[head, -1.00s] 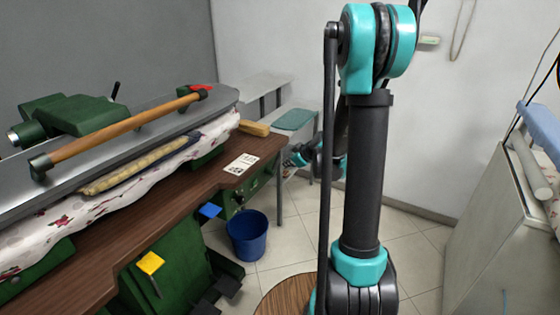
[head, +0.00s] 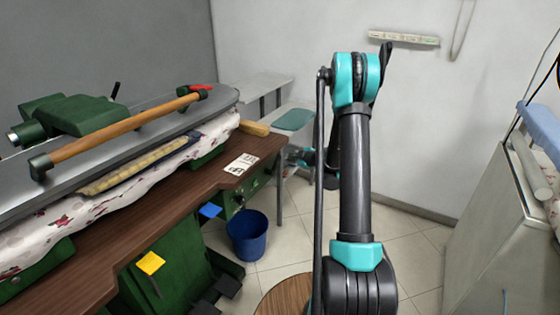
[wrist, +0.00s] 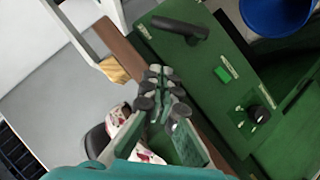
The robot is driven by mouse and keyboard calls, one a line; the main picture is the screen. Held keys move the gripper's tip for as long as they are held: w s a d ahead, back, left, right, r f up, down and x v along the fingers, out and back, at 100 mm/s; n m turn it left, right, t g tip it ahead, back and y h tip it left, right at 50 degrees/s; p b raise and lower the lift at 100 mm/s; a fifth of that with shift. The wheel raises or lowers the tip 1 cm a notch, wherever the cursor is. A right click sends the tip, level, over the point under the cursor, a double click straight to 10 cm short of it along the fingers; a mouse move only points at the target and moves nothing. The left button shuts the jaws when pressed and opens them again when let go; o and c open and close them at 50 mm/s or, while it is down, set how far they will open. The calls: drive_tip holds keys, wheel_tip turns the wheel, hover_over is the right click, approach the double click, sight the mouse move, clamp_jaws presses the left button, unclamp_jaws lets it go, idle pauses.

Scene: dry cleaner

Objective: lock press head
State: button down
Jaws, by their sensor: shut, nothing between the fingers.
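The press head (head: 225,98) is a long grey plate with a wooden handle bar (head: 125,133) along its front. It lies low over the padded, flower-print board (head: 60,224), with a folded tan cloth between them at the front. A red part (head: 201,87) sits by the right end of the bar. My gripper (wrist: 160,92) is shut and empty in the wrist view, above the right end of the press table near its green front. In the head view it lies beyond the table's right end, small and partly hidden behind my arm.
A yellow-tan block (head: 254,128) and a white card (head: 241,164) lie on the brown tabletop (head: 190,192). A blue bucket (head: 247,236) stands on the floor below. Yellow (head: 151,263) and blue (head: 210,210) tags hang near the green base. A grey cabinet (head: 490,240) stands right.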

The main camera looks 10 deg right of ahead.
approach(279, 157)
drive_tip(key=w+a+f, duration=0.3)
drive_tip(key=w+a, duration=0.1)
drive_tip(key=shift+w+a, duration=0.15)
drive_tip(key=shift+a, duration=0.05)
idle(0.4)
